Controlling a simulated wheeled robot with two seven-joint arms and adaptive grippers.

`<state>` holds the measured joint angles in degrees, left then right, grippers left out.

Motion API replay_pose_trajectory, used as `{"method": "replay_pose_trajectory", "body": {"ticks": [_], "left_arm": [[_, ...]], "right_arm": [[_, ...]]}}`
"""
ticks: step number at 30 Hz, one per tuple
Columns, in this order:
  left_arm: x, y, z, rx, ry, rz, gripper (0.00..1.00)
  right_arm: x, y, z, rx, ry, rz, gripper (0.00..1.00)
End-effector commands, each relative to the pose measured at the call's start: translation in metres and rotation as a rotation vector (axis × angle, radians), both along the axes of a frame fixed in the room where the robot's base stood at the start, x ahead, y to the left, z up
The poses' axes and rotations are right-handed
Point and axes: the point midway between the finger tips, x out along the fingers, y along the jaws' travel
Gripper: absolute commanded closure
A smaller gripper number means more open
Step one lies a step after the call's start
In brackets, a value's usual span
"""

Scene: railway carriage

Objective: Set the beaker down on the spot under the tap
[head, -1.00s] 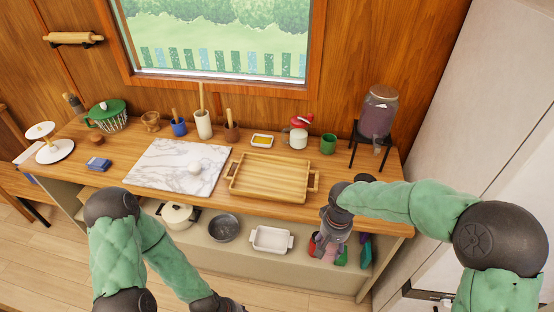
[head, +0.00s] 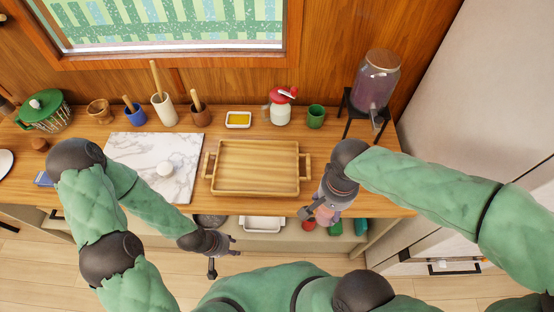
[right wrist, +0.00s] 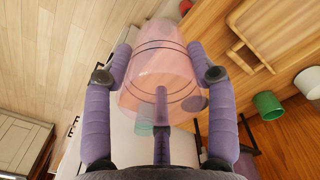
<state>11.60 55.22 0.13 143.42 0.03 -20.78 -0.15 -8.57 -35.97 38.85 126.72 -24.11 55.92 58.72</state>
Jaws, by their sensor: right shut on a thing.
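My right gripper (head: 322,212) is at the front right edge of the counter, beside the wooden tray. It is shut on a clear pinkish beaker, which is small and partly covered in the head view (head: 327,214). In the right wrist view the beaker (right wrist: 158,70) fills the space between the two purple fingers (right wrist: 160,75). A glass dispenser (head: 376,82) of dark liquid stands on a black stand at the back right, its tap (head: 374,113) facing front. The spot under the tap is hidden behind my right arm. My left gripper (head: 222,246) hangs low before the counter; its fingers are unclear.
The wooden tray (head: 256,190) lies mid-counter, with a marble board (head: 130,150) to its left. A tall pale cabinet (head: 470,90) bounds the right side.

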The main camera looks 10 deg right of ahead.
Motion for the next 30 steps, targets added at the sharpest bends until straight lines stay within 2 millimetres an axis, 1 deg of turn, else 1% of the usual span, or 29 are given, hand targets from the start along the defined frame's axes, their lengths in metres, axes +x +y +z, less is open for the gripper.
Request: {"method": "replay_pose_trajectory", "body": {"ticks": [4, 7, 19, 21, 24, 27, 30], "left_arm": [[-0.001, 0.000, -0.001, 0.000, 0.001, 0.000, 0.60], [-0.001, 0.000, -0.004, 0.000, 0.002, -0.001, 0.60], [0.000, 0.000, -0.019, 0.000, 0.001, 0.000, 0.60], [0.000, 0.000, -0.023, 0.000, 0.001, 0.000, 0.60], [0.000, 0.000, -0.027, 0.000, 0.001, 0.000, 0.60], [0.000, 0.000, -0.029, 0.000, 0.001, 0.000, 0.60], [0.000, 0.000, -0.030, 0.000, 0.001, 0.000, 0.60]], "right_arm": [[0.001, -0.001, -0.001, 0.000, 0.001, -0.003, 0.75], [0.012, -0.004, -0.007, 0.000, 0.003, -0.005, 0.75], [0.090, -0.028, -0.045, 0.000, 0.004, -0.004, 0.75], [0.098, -0.030, -0.059, 0.000, 0.005, -0.003, 0.75], [0.111, -0.034, -0.074, 0.000, 0.003, -0.003, 0.75], [0.119, -0.036, -0.085, 0.000, 0.002, -0.002, 0.75], [0.124, -0.038, -0.090, 0.001, 0.001, -0.002, 0.75]]}}
